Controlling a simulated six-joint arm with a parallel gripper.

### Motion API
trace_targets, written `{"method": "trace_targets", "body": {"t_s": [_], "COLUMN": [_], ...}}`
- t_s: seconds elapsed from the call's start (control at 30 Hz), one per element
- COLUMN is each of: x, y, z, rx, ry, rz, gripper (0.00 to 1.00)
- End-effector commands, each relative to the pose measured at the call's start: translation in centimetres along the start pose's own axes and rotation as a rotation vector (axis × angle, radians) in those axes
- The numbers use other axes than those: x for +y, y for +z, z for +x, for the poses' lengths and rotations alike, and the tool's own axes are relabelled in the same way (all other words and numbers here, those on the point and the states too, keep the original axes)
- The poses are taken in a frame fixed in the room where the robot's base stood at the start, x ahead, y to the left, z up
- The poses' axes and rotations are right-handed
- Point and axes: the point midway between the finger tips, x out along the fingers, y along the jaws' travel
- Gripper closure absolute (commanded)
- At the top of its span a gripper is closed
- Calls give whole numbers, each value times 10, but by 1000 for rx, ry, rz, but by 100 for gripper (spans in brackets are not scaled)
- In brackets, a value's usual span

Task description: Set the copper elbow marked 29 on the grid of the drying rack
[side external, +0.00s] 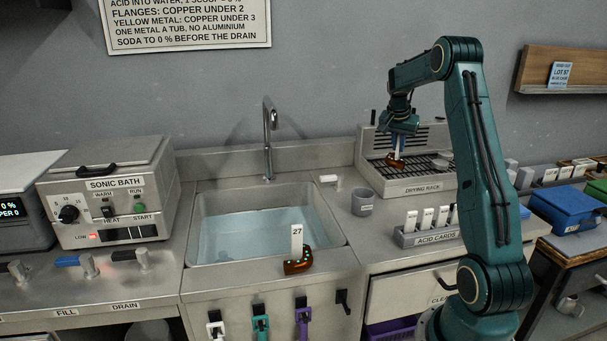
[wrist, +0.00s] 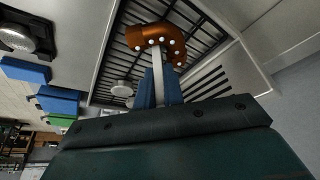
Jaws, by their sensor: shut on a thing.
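My gripper (side external: 397,143) is shut on the pale upright tag of a copper elbow (side external: 395,160) above the left part of the drying rack (side external: 420,189). In the wrist view, my gripper (wrist: 160,88) has its blue fingers closed around the tag, and the copper elbow (wrist: 168,38), with several white dots, hangs beyond the tips over the dark grid (wrist: 207,62). The number on its tag cannot be read. I cannot tell whether the elbow touches the grid. A second copper elbow (side external: 297,266), with a tag marked 27, sits on the sink's front edge.
The sink (side external: 208,261) holds water under a tall tap (side external: 268,135). A grey cup (side external: 362,202) and the acid card holder (side external: 420,239) stand before the rack. Small round pale items lie on the rack's right side. Blue bins (side external: 568,209) stand at right.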

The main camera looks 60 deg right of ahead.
Motion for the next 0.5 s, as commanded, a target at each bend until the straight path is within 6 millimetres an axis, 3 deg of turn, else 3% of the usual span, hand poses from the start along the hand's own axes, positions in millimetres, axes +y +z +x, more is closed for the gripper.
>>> {"method": "trace_targets", "body": {"t_s": [0.2,0.5], "x": [0,0], "y": [8,8], "z": [19,21], "rx": [-1,0], "ry": [0,-1], "rz": [-1,0], "gripper": [100,100]}}
